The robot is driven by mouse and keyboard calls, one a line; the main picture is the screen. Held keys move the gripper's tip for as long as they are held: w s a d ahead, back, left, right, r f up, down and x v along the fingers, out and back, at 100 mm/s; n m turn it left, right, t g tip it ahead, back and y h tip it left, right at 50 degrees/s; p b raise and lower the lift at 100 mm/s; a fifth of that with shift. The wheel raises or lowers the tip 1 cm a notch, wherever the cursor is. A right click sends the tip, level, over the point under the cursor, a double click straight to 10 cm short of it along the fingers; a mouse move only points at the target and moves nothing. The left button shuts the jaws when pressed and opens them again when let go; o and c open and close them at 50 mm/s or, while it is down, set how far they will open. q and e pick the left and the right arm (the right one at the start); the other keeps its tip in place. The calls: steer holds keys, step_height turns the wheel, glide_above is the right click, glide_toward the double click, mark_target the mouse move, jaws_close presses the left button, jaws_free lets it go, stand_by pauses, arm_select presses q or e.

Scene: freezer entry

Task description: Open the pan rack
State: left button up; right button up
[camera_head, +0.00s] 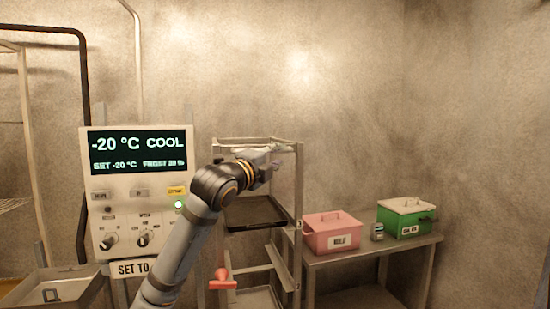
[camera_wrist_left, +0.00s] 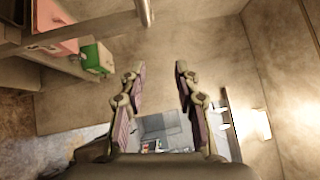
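The pan rack (camera_head: 298,195) is a tall grey metal frame in the middle of the head view. A dark pan (camera_head: 258,214) sits on a level partway down it, and a lower shelf shows below. My left gripper (camera_head: 277,163) is in front of the upper part of the rack, and my arm covers part of the rack's left side. In the left wrist view the two fingers of my left gripper (camera_wrist_left: 156,75) are spread apart with nothing between them. Whether the gripper touches the rack is unclear. My right gripper is not in view.
A control panel (camera_head: 139,195) reading -20 °C stands left of the rack. A red handle-like part (camera_head: 222,281) shows low by the rack. On the right, a metal table (camera_head: 370,250) holds a pink box (camera_head: 330,226), a small jar (camera_head: 377,232) and a green box (camera_head: 404,222).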

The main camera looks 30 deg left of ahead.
arm_select(q)
step_height(320, 180, up, 10)
stand_by(0.6)
